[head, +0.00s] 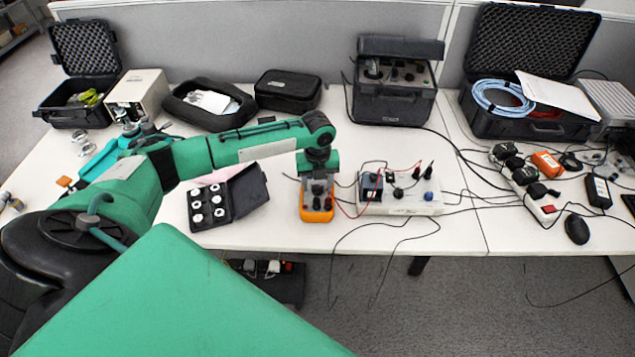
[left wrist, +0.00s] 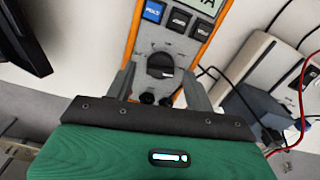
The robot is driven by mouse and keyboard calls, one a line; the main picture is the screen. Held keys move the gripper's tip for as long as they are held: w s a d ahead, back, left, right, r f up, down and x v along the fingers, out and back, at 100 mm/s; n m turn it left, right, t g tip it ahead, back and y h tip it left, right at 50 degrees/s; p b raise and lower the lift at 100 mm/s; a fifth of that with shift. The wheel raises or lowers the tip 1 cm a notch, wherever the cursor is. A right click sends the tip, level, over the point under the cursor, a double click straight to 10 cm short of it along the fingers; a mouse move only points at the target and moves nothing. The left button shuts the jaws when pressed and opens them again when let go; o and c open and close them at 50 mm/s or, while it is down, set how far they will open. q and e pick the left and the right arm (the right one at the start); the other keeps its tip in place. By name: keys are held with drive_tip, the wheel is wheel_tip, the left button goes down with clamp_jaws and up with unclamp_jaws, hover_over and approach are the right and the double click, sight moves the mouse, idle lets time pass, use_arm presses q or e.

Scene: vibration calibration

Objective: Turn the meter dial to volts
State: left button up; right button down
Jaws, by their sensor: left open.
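The orange and grey meter (head: 316,214) lies on the white table in the middle of the head view. It also fills the upper middle of the left wrist view (left wrist: 185,45), with part of its display and a row of buttons at the top. Its round black dial (left wrist: 160,65) shows there; I cannot read which setting it points to. My left gripper (head: 318,185) reaches down over the meter. In the left wrist view, its fingers (left wrist: 160,82) are apart, one to each side of the dial, with nothing clearly held. My right gripper is not seen.
A white box with dark terminals (head: 402,196) and red and black leads stands just right of the meter. A black case with white round pieces (head: 225,205) lies to its left. Loose cables cross the front edge. A grey instrument (head: 395,92) stands behind.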

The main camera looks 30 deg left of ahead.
use_arm(q)
drive_tip(key=shift+f, duration=0.45)
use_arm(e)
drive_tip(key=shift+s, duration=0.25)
use_arm(q)
drive_tip(key=shift+c, duration=0.4)
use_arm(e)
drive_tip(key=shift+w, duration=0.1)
use_arm(q)
drive_tip(key=c, duration=0.9)
drive_tip(key=shift+r+n+p, duration=0.2)
drive_tip(key=shift+n+p, duration=0.4)
drive_tip(key=shift+p, duration=0.3)
drive_tip(key=shift+n+p, duration=0.7)
drive_tip(key=shift+p, duration=0.15)
drive_tip(key=shift+n+p, duration=1.05)
drive_tip(key=shift+n, duration=0.05)
drive_tip(key=shift+n+p, duration=0.8)
drive_tip(key=shift+n, duration=0.4)
drive_tip(key=shift+f, duration=0.1)
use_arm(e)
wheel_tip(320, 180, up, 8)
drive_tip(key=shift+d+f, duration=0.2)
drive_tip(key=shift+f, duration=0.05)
use_arm(q)
drive_tip(key=shift+w+n, duration=0.1)
drive_tip(key=shift+n, duration=0.3)
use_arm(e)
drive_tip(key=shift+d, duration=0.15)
